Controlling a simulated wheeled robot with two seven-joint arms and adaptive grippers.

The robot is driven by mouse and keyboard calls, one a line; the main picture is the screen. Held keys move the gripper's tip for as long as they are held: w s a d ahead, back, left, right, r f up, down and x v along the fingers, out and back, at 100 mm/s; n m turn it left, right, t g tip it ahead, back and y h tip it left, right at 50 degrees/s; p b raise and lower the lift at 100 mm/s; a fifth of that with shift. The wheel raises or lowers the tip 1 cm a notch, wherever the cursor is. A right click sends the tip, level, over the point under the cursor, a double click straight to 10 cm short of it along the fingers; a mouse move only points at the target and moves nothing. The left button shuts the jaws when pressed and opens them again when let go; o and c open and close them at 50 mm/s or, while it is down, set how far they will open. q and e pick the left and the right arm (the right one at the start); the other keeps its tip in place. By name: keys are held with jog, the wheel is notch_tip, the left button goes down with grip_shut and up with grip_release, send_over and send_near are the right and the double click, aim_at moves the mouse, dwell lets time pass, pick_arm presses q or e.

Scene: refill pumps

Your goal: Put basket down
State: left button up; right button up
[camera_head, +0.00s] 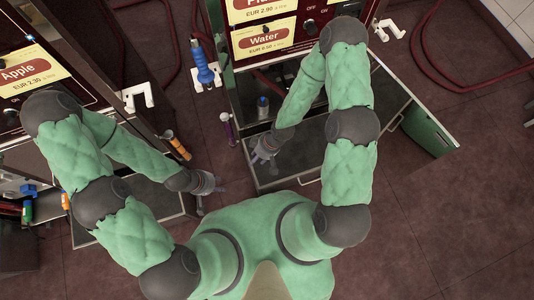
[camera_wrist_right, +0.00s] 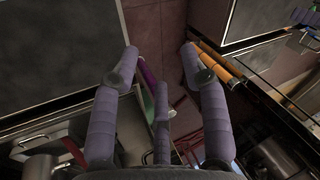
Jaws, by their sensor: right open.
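I cannot make out a basket for certain in either view. My left gripper (camera_head: 207,184) hangs at the front edge of the left machine's low shelf (camera_head: 150,200); its fingers are small and I cannot tell whether they hold anything. My right gripper (camera_head: 264,148) is over the near left part of the dark tray (camera_head: 300,165) below the Water machine. In the right wrist view its purple fingers (camera_wrist_right: 158,58) are spread, with nothing seen gripped between them.
An orange nozzle (camera_head: 178,147) and a purple nozzle (camera_head: 228,128) hang between the machines, with a blue nozzle (camera_head: 203,68) farther back. A small bottle (camera_head: 262,106) stands under the Water machine. A green panel (camera_head: 428,130) is at right. Floor at the lower right is clear.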

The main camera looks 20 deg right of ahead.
jog(key=s+d+r+m, duration=0.2)
jog(key=s+m, duration=0.4)
jog(key=m, duration=0.2)
jog(key=shift+s+m+h, duration=0.25)
jog(key=shift+m+h, duration=0.05)
jog(key=shift+h, duration=0.1)
